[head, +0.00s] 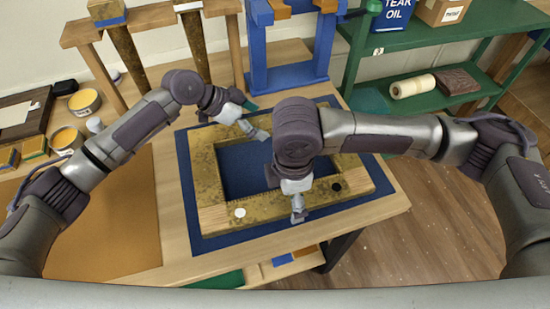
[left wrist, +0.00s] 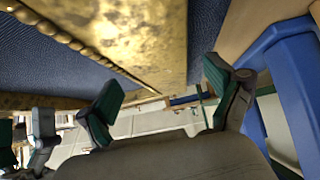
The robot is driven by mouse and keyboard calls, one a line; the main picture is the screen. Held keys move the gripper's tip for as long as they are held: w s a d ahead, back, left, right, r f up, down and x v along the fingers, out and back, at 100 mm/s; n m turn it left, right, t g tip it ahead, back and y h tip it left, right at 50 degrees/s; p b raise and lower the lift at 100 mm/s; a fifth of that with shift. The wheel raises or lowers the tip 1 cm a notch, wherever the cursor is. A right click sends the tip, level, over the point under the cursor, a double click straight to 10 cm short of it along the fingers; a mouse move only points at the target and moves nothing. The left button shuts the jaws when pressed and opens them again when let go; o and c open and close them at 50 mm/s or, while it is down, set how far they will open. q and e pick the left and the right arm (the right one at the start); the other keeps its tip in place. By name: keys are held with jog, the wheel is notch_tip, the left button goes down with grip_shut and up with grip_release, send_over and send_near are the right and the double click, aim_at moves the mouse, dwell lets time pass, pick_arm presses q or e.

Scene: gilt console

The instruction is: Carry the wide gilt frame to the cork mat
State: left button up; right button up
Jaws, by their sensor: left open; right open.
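The wide gilt frame (head: 206,165) lies flat on a dark blue mat (head: 190,200), with a white and a black dot on its near rail. The plain brown cork mat (head: 110,225) lies on the table to the left. My left gripper (head: 262,134) is open at the far rail; in the left wrist view the mottled gilt rail (left wrist: 140,35) passes just ahead of its parted fingers (left wrist: 163,76). My right gripper (head: 299,214) is open at the near rail; its fingers are small and partly hidden, so I cannot tell if they straddle it.
A blue stand (head: 290,75) and a wooden rack (head: 160,15) stand behind the frame. Tins (head: 67,139) and a dark tray (head: 22,115) sit at the far left. A green shelf (head: 440,45) is at the right. The cork mat's surface looks clear.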

pick_arm(q)
jog(key=shift+w+d+f, duration=0.1)
jog(key=shift+d+f, duration=0.2)
jog(key=shift+f, duration=0.05)
pick_arm(e)
jog(key=shift+f, duration=0.45)
pick_arm(q)
grip_shut()
pick_arm(e)
grip_shut()
pick_arm(q)
jog(key=shift+r, duration=0.1)
